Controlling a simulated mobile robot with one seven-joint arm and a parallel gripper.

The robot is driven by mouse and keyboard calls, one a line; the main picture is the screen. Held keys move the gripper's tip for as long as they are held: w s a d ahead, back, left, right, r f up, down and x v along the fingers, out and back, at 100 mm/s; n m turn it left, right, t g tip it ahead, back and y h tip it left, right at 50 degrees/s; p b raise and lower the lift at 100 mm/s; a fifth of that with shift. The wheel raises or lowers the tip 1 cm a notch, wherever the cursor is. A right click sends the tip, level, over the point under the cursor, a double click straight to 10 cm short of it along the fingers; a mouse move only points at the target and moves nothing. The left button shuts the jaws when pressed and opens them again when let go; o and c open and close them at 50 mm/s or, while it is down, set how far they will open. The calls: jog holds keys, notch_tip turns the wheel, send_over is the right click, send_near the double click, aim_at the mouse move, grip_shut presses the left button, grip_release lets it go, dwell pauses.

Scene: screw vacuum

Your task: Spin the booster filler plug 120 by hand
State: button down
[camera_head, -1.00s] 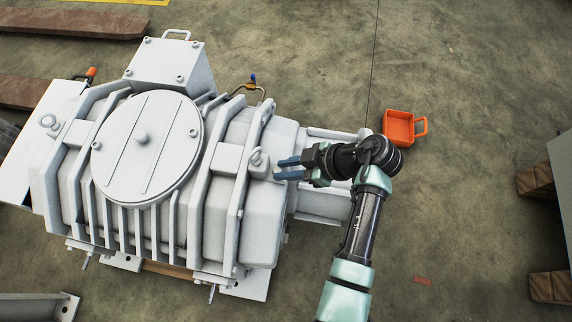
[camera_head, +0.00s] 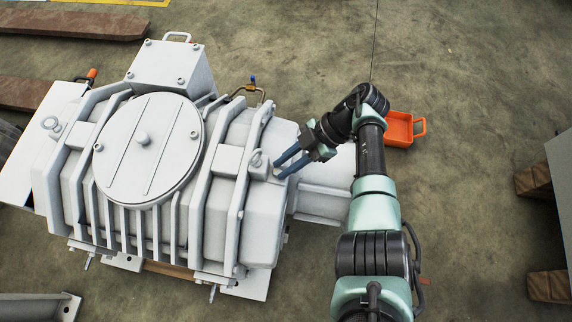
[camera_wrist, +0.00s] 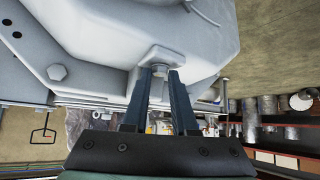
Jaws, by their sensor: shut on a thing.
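The white vacuum booster (camera_head: 250,215) fills the left and middle of the head view. In the wrist view, the filler plug (camera_wrist: 160,55) is a small pale knob on the booster's casing (camera_wrist: 110,25). The dark blue fingers of my gripper (camera_wrist: 161,72) stand on both sides of the plug and are shut on it. The fingers hide part of the plug, and it cannot be made out clearly in the head view.
A thin pipe with a blue-topped fitting (camera_head: 252,80) rises behind the booster. An orange bin (camera_head: 399,128) stands on the floor, partly behind my arm. The floor at the upper right is clear.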

dwell(0.4)
jog(key=c, duration=0.7)
grip_release()
jog(key=shift+r, duration=0.1)
